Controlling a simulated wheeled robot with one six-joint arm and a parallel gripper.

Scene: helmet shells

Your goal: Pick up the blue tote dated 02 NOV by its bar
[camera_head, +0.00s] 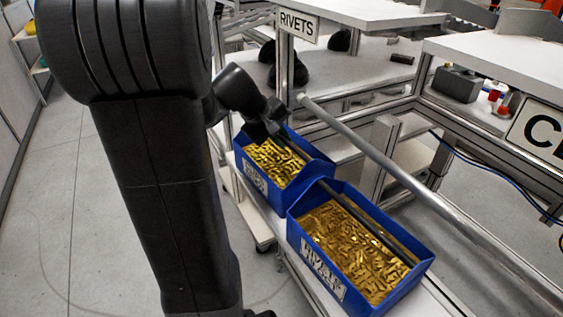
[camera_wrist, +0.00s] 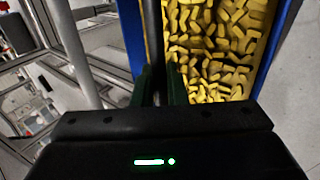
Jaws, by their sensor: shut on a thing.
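Two blue totes full of brass-coloured pieces stand in a row in the head view. The far tote (camera_head: 318,169) has a small label (camera_head: 255,178) whose date I cannot read. The near tote (camera_head: 402,291) has a larger label (camera_head: 322,270); its date line is also too small to read. A bar runs lengthwise over each tote. My gripper (camera_head: 272,128) is at the far tote, its fingers partly hidden. In the wrist view my gripper (camera_wrist: 163,88) is shut on the tote's bar (camera_wrist: 152,35), above the pieces. I cannot tell whether the tote is lifted.
The near tote stands close against the far one. A long grey rail (camera_head: 400,175) runs diagonally to the right of both. A RIVETS sign (camera_head: 297,26) hangs on the white shelf behind. Dark round objects (camera_head: 285,65) sit under that shelf. Open floor (camera_head: 60,200) lies to the left.

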